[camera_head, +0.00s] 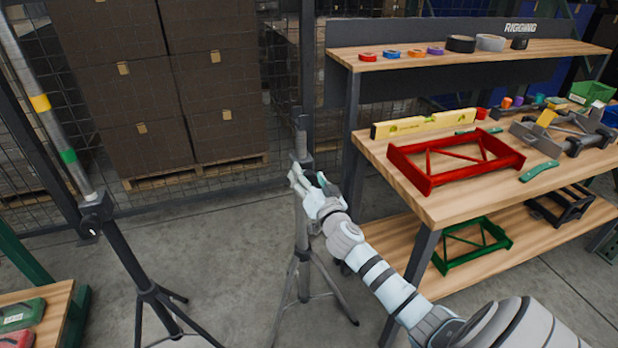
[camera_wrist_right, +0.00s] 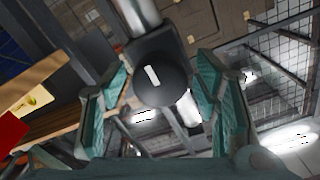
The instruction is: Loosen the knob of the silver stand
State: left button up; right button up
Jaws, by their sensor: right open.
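The silver stand (camera_head: 302,235) is a grey tripod with an upright column, standing on the floor left of the workbench. My right gripper (camera_head: 308,178) is at the upper part of this column and partly covers it. In the right wrist view, a round black knob (camera_wrist_right: 162,82) with a white bar mark faces the camera. The open fingers of the right gripper (camera_wrist_right: 163,88) stand on either side of the knob, with a visible gap on each side. A bare metal tube (camera_wrist_right: 138,14) shows beyond the knob. My left gripper is out of view.
A black stand (camera_head: 128,255) with a banded pole is at the left. The wooden workbench (camera_head: 440,205) on the right holds a red frame (camera_head: 455,160) and a yellow level (camera_head: 425,124). A mesh fence with stacked boxes (camera_head: 140,85) is behind. Floor between the stands is clear.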

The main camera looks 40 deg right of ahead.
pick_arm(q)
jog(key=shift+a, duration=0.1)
pick_arm(e)
jog(key=shift+c, duration=0.3)
jog(key=c, duration=1)
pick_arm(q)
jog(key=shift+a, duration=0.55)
pick_arm(e)
jog(key=shift+c, duration=0.6)
